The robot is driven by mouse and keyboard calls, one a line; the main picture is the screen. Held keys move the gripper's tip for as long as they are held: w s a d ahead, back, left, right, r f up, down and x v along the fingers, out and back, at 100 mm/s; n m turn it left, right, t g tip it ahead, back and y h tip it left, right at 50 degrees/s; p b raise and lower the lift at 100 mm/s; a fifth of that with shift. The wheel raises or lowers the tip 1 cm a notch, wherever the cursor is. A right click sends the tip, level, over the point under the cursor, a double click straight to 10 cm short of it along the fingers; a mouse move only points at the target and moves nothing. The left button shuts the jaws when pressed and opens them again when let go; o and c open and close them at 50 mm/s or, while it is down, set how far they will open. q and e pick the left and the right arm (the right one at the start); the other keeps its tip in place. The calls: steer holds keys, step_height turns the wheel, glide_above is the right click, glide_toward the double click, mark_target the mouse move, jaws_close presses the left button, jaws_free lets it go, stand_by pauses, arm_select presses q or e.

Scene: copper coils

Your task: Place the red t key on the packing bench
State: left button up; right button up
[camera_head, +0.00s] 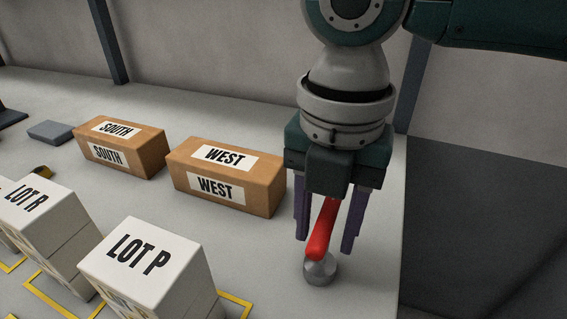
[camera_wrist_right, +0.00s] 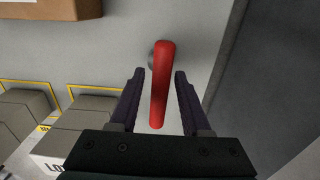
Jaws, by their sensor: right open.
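The red t key (camera_head: 322,232) stands near the right edge of the light grey packing bench (camera_head: 372,285), its red bar above a round metal piece (camera_head: 320,270). In the right wrist view the red bar (camera_wrist_right: 161,85) lies between the fingers. My right gripper (camera_head: 328,245) is open, pointing down, with one purple finger on each side of the bar. In the right wrist view the fingers (camera_wrist_right: 160,75) show gaps to the bar on both sides. The lower part of the key is partly hidden by the bar. My left gripper is not in view.
Brown boxes marked WEST (camera_head: 250,193) and SOUTH (camera_head: 135,157) stand left of my right gripper. White stacks marked LOT P (camera_head: 140,255) and LOT R (camera_head: 35,205) stand at the front left by yellow floor markings. The surface drops off to a dark area (camera_head: 480,210) at right.

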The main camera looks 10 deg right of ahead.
step_height(320, 180, up, 10)
steer(key=shift+f+p, duration=0.25)
steer(key=shift+p, duration=0.2)
